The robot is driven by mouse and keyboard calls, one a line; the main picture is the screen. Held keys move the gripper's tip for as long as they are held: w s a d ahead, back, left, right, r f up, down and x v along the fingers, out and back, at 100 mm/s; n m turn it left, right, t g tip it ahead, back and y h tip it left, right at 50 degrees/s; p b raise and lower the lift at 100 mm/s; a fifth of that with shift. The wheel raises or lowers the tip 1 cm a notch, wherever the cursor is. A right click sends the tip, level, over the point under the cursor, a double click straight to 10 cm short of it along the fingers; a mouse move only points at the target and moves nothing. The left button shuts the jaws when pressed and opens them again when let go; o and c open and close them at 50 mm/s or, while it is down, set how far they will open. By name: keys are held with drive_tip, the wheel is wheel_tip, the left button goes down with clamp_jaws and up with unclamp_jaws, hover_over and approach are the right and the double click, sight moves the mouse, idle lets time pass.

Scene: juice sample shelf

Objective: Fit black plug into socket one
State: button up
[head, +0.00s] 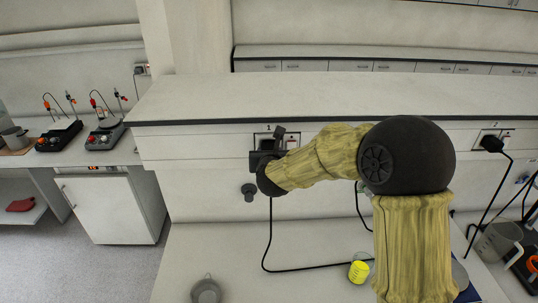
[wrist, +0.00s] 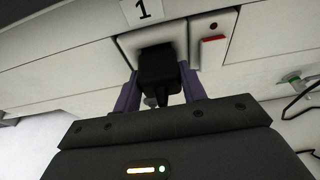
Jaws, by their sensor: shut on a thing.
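Socket one is a pale plate with a red-marked switch on the shelf's front panel, under a "1" label. It shows in the wrist view (wrist: 208,42) and the head view (head: 291,142). The black plug (wrist: 159,72) is between the purple fingers of my gripper (wrist: 160,88), which is shut on it. The plug is in front of the left part of the plate, touching or very close to it; I cannot tell whether its pins are inside. In the head view my gripper (head: 266,158) is at the socket and hides most of the plug.
A black cable (head: 266,235) hangs below my gripper onto the bench (head: 225,250). A yellow-filled beaker (head: 359,271) and a grey container (head: 205,291) stand there. Another black plug (head: 492,144) sits in a socket at right. A dark round fitting (head: 249,191) protrudes below socket one.

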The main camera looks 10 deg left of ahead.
drive_tip(key=o, duration=1.3)
drive_tip(key=shift+c, duration=0.2)
drive_tip(key=b+v, duration=0.6)
drive_tip(key=v, duration=1.1)
drive_tip(key=shift+s, duration=0.2)
drive_tip(key=shift+w+d, duration=0.1)
drive_tip(key=shift+d, duration=0.05)
